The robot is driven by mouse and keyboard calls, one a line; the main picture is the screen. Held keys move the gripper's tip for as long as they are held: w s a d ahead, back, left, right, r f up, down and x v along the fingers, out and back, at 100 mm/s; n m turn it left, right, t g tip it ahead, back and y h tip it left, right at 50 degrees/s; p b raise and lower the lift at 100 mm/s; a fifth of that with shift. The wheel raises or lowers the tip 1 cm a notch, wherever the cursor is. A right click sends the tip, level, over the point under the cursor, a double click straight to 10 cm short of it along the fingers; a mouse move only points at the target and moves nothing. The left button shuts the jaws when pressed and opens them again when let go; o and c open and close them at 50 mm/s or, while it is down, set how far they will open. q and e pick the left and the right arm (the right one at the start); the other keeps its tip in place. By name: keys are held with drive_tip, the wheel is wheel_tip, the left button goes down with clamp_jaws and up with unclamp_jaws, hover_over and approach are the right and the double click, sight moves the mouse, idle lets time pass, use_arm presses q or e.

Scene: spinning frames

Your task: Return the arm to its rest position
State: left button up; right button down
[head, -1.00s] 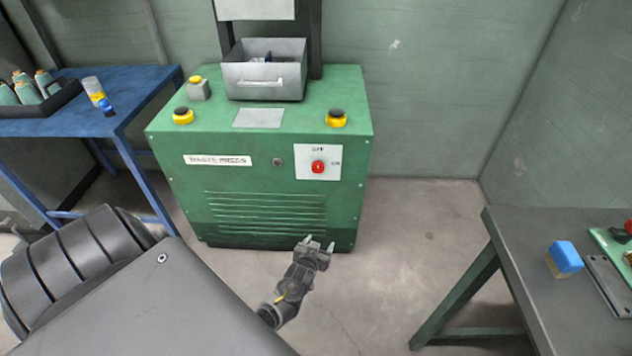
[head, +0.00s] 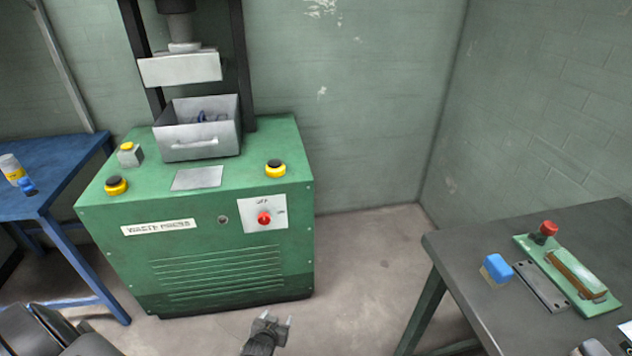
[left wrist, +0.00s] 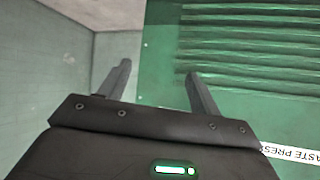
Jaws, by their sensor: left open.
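My left gripper (head: 272,323) is low in front of the green waste press (head: 200,262), near the bottom edge of the head view. Its two fingers stand apart with nothing between them. In the left wrist view the open fingers (left wrist: 158,88) point toward the press's louvred green front (left wrist: 235,60), with floor and wall at the left. I cannot tell the exact gap to the press. My right gripper does not show.
A grey drawer (head: 198,140) with small dark blue bits sits on the press. A blue table (head: 60,170) stands left. A dark table (head: 560,235) at right holds a blue-topped block (head: 498,268) and a green board (head: 535,262). Floor between press and right table is clear.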

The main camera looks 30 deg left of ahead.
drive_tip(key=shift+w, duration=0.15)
use_arm(q)
drive_tip(key=s+d+f+m+g+h, duration=0.25)
drive_tip(key=s+d+f+g, duration=0.2)
drive_tip(key=s+f, duration=0.85)
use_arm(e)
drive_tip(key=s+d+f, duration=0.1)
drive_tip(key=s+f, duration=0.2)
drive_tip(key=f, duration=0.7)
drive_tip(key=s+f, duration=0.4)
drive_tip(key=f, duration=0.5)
use_arm(q)
drive_tip(key=s+d+f+m+g, duration=0.1)
drive_tip(key=s+f+g, duration=0.1)
drive_tip(key=s, duration=1.1)
drive_tip(key=s+f+m+g+p, duration=0.1)
drive_tip(key=s+f+g, duration=0.2)
drive_tip(key=s, duration=1.1)
drive_tip(key=shift+d+f, duration=0.4)
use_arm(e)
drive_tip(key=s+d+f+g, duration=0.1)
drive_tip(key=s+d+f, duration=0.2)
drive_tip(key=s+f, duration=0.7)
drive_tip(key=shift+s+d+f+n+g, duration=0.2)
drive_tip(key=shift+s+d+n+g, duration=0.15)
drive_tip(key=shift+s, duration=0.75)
use_arm(q)
drive_tip(key=shift+m+h, duration=0.25)
